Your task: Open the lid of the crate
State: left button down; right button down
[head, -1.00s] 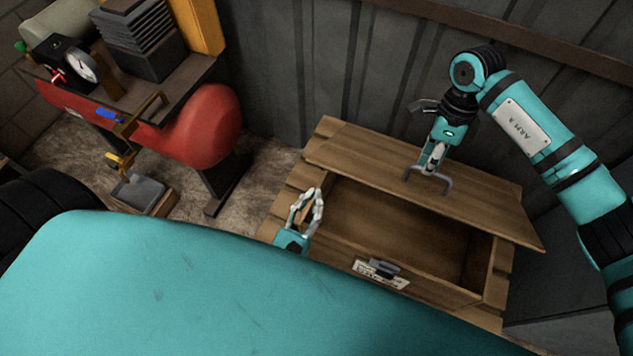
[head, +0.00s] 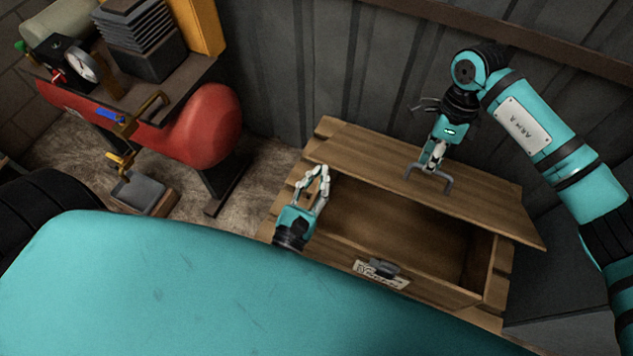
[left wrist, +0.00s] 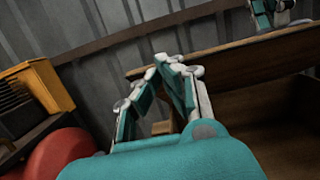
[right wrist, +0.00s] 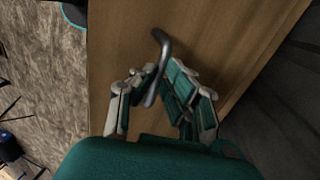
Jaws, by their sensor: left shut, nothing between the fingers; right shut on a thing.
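The wooden crate (head: 440,286) stands by the metal wall. Its plank lid (head: 370,158) is pushed back and tilted, so the front part of the inside shows as a dark, empty-looking space. My right gripper (head: 436,168) is shut on the grey lid handle (head: 446,184). The handle also shows between its fingers in the right wrist view (right wrist: 158,62). My left gripper (head: 322,170) is shut and empty at the crate's left end, close to the lid's left edge.
A red rounded machine (head: 205,135) on a dark stand is to the left of the crate. A small box (head: 143,192) lies on the floor there. The corrugated wall (head: 330,65) is close behind the lid. A latch (head: 384,267) sits on the crate's front.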

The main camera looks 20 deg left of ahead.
pick_arm(q)
jog(key=shift+w+r, duration=0.1)
jog(key=shift+w, duration=0.05)
pick_arm(e)
jog(key=shift+w+d+f, duration=0.15)
jog(key=shift+d+f, duration=0.05)
jog(key=shift+f, duration=0.25)
jog(key=c, duration=1.7)
grip_release()
jog(key=shift+f, duration=0.1)
jog(key=shift+o, duration=1.3)
jog(key=shift+w+a, duration=0.1)
jog(key=shift+w, duration=0.1)
pick_arm(q)
jog(key=shift+w+a+f, duration=0.15)
jog(key=shift+w+f, duration=0.1)
jog(key=shift+w, duration=0.15)
pick_arm(e)
jog(key=shift+o, duration=0.3)
jog(key=shift+w, duration=0.2)
